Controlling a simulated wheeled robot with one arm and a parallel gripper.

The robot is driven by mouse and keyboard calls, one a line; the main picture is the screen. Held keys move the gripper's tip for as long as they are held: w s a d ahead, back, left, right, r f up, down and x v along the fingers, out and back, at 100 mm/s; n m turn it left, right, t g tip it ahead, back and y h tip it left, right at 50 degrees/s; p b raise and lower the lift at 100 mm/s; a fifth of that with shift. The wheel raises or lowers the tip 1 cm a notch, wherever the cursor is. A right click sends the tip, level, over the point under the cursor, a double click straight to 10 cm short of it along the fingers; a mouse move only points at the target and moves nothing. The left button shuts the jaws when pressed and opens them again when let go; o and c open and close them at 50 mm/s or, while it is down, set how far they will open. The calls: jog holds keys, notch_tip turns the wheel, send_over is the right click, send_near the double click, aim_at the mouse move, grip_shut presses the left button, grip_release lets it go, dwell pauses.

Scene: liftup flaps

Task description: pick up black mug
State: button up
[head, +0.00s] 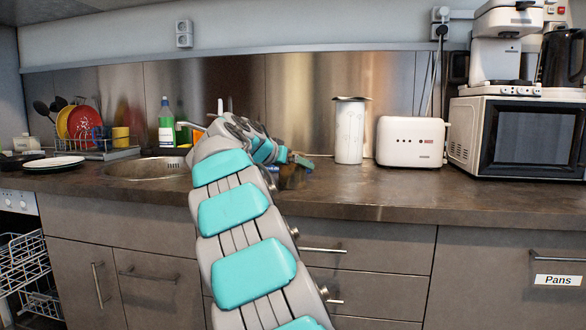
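My arm reaches forward over the counter in the head view. My gripper (297,160) is at its far end, small and partly hidden by the arm's wrist. A small dark object (292,177) shows just below the gripper, at the counter top. It may be the black mug, but its shape is too small and covered to be sure. I cannot tell whether the gripper touches it or whether its fingers are open or shut.
The sink (148,168) and a dish rack (95,150) with plates are left of my arm. A white canister (349,131), a toaster (411,142) and a microwave (522,136) stand right. A black kettle (561,58) is above the microwave. The front right counter is clear.

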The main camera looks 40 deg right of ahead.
jog(key=c, duration=1.2)
jog(key=shift+r, duration=0.2)
